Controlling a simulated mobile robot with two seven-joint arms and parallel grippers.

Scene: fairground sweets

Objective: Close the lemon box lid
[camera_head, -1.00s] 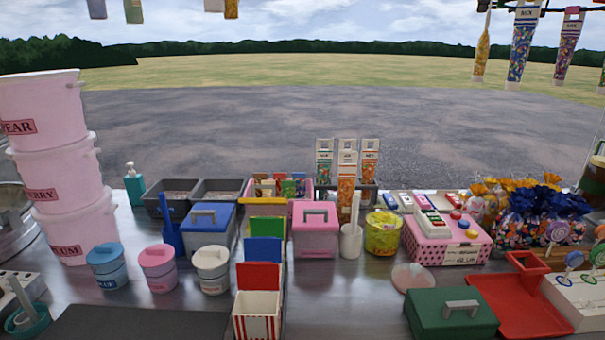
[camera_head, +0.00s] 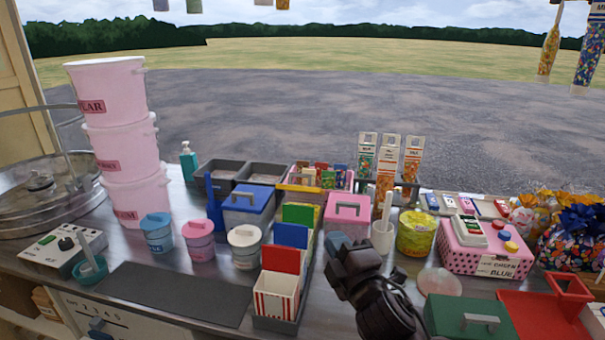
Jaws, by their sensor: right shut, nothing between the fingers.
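No box in view carries a lemon label that I can read, so I cannot tell which is the lemon box. Three boxes with handled lids show: a blue-lidded one (camera_head: 248,203), a pink one (camera_head: 347,212) and a green one (camera_head: 469,318). All three lids look down. A yellow patterned tub (camera_head: 416,234) stands right of the pink box. My right gripper (camera_head: 342,246) is shut and empty, in front of the pink box and right of the card holder. My dark wrist hides the counter beneath it. My left gripper is out of view.
A striped carton (camera_head: 276,297) and coloured cards stand left of my right gripper. A white cup (camera_head: 382,238) stands close to its right. Three small tubs, including a pink one (camera_head: 200,243), stand further left. A dark mat (camera_head: 178,293) lies clear at the front.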

